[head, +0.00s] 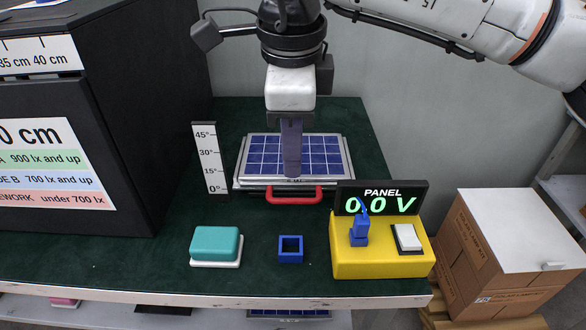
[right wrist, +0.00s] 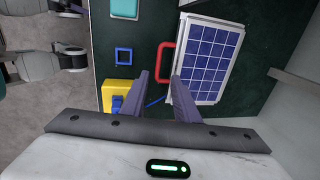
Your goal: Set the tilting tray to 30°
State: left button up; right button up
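The tilting tray (head: 256,184) lies flat on the green bench top, its left edge near the 0° mark. It carries a blue solar panel (head: 325,152). A red handle (head: 294,195) sticks out from its front edge. An upright angle scale (head: 210,160) at its left reads 0° to 45°. My right gripper (head: 291,172) points down above the tray, in front of part of the panel. In the right wrist view, the fingers of my right gripper (right wrist: 161,78) are apart and empty, close to the red handle (right wrist: 166,62); contact cannot be told. My left gripper is not in view.
A yellow block (head: 380,262) with a 0.0 V display (head: 381,203) stands right of the handle. A teal block (head: 215,243) and a blue square socket (head: 290,249) are at the front. A black cabinet (head: 160,110) bounds the left. Cartons (head: 500,250) stand off the bench's right.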

aim_at(293, 199)
jog(key=f, duration=0.3)
jog(key=w+f, duration=0.1)
jog(key=f, duration=0.2)
jog(key=f+b, duration=0.1)
jog(key=f, duration=0.1)
jog(key=shift+w+f, duration=0.15)
jog(key=shift+f, duration=0.25)
jog(key=shift+w+f, duration=0.1)
jog(key=shift+f, duration=0.45)
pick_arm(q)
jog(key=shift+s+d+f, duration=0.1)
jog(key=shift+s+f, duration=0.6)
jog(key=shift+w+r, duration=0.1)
pick_arm(e)
grip_shut()
